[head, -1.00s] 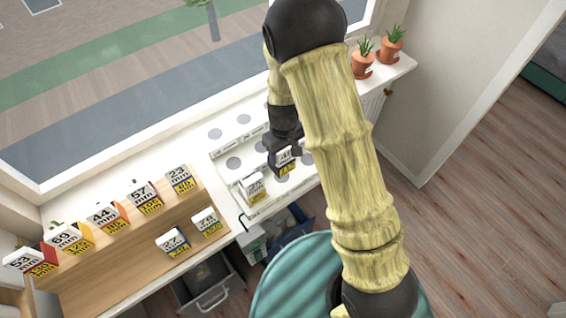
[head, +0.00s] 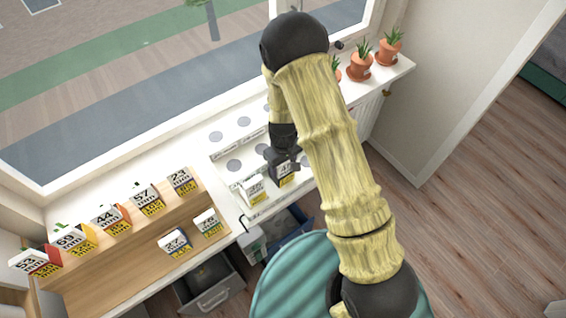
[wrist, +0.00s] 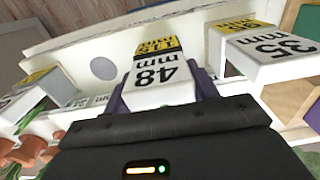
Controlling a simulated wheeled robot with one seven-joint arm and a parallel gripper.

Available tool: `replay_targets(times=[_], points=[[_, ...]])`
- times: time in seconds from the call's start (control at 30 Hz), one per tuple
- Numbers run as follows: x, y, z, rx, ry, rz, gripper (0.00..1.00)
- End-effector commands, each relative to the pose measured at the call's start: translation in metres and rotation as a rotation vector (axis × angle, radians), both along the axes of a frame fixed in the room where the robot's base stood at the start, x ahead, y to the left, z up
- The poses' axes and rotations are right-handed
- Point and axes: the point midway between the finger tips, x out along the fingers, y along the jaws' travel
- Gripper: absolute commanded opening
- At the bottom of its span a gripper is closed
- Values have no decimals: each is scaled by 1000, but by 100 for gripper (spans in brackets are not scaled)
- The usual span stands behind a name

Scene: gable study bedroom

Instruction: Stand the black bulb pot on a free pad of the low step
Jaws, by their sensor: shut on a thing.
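My gripper (head: 284,158) is shut on a white-faced item marked 48 mm (head: 285,174) with a yellow lower band. In the wrist view the item (wrist: 158,80) sits between purple parts; whether these belong to it or the fingers I cannot tell. No clearly black pot shows. The held item is over the front, low row of the white stepped stand (head: 262,212); contact with it is unclear. A similar item marked 35 (head: 252,190) stands just left of it, and to the right in the wrist view (wrist: 262,45). A bare grey pad (wrist: 103,68) shows on the low step beside the held item.
Another labelled item (wrist: 35,95) stands beyond that pad. Bare grey pads (head: 235,166) show on higher rows. A wooden rack (head: 100,262) at left holds several labelled items. Terracotta plant pots (head: 360,66) stand on the right sill. My arm hides the stand's right part.

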Motion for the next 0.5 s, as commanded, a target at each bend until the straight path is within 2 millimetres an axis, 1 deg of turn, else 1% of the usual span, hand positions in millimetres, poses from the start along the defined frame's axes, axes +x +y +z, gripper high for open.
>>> replay_targets(times=[0.13, 0.27, 0.3, 0.4, 0.5], points=[[1, 0, 0, 1, -2, 0, 5], [0, 0, -3, 1, -1, 0, 5], [0, 0, -3, 1, -1, 0, 62], [0, 0, -3, 1, -1, 0, 80], [0, 0, -2, 0, 0, 0, 80]])
